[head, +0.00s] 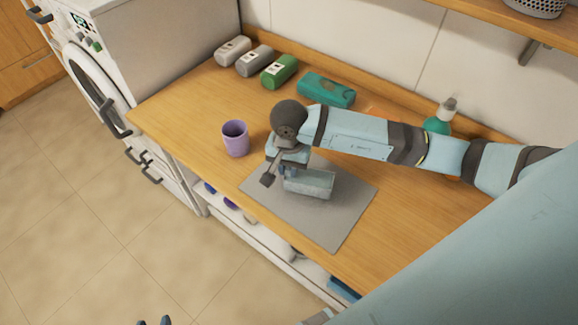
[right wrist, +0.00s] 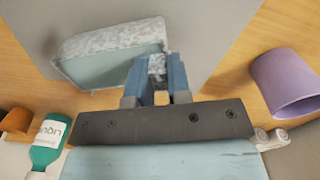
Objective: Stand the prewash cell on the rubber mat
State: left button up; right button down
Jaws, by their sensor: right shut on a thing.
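The prewash cell, a pale blue-grey block-like piece (head: 312,183), is over the grey rubber mat (head: 340,222) in the head view. In the right wrist view the cell (right wrist: 105,52) shows a speckled side and a smooth pale side. My right gripper (head: 286,172) is shut on the end of the cell; its blue fingers (right wrist: 157,72) show in the wrist view with speckled material between them. The cell looks long side down, at or just above the mat; I cannot tell if it touches. Dark tips of my left gripper (head: 155,321) show at the bottom edge, mostly cut off.
A purple cup (head: 235,138) stands left of the mat. White, grey and green packs (head: 279,71) and a teal box (head: 326,89) lie along the back. A green bottle (head: 440,118) is behind my right arm. The counter's front edge (head: 215,190) runs close to the mat.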

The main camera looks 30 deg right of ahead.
jog(key=shift+f, duration=0.45)
jog(key=shift+f, duration=0.2)
jog(key=c, duration=1.1)
grip_release()
